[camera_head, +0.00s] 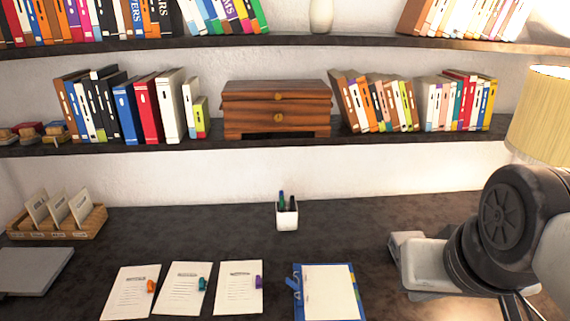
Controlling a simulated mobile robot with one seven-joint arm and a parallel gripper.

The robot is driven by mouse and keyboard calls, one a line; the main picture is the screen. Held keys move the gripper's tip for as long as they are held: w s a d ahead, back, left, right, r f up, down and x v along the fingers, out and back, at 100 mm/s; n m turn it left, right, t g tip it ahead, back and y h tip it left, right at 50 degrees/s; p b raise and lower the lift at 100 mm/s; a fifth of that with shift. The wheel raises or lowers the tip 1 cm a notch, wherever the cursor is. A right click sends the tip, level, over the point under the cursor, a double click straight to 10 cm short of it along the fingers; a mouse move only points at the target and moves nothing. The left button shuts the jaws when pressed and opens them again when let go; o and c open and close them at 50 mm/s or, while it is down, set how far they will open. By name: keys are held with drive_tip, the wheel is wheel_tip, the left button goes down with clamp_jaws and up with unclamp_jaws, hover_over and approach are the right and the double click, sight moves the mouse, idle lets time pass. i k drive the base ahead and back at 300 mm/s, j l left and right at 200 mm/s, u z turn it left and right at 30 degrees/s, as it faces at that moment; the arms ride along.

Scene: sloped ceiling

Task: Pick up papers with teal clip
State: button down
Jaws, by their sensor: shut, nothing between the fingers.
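Three stacks of white papers lie side by side near the front of the dark desk. The middle papers (178,287) have a teal clip (202,284) on their right edge. The left papers (128,291) carry an orange clip (151,286). The right papers (237,288) carry a purple clip (259,282). The papers with the teal clip lie flat, with narrow gaps to both neighbours. My arm's dark and white links show at the far right, well away from the papers. I cannot make out my gripper's fingertips in this view.
A blue clipboard (297,304) lies right of the papers. A white pen cup (287,215) stands behind them. A wooden card holder (92,225) and a grey flat object (30,271) are at left. Shelves with books and a wooden box (277,119) hang above.

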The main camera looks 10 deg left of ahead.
sight(183, 291)
drive_tip(key=u, duration=1.45)
drive_tip(key=z, duration=1.75)
drive_tip(key=u, duration=1.75)
drive_tip(key=i+j+z, duration=0.1)
drive_tip(key=j, duration=0.3)
drive_tip(key=i+j+z, duration=0.15)
drive_tip(key=j, duration=0.25)
drive_tip(key=i+j+z, duration=0.1)
drive_tip(key=j, duration=0.35)
drive_tip(key=i+j+z, duration=0.15)
drive_tip(key=j, duration=0.25)
drive_tip(key=i, duration=0.1)
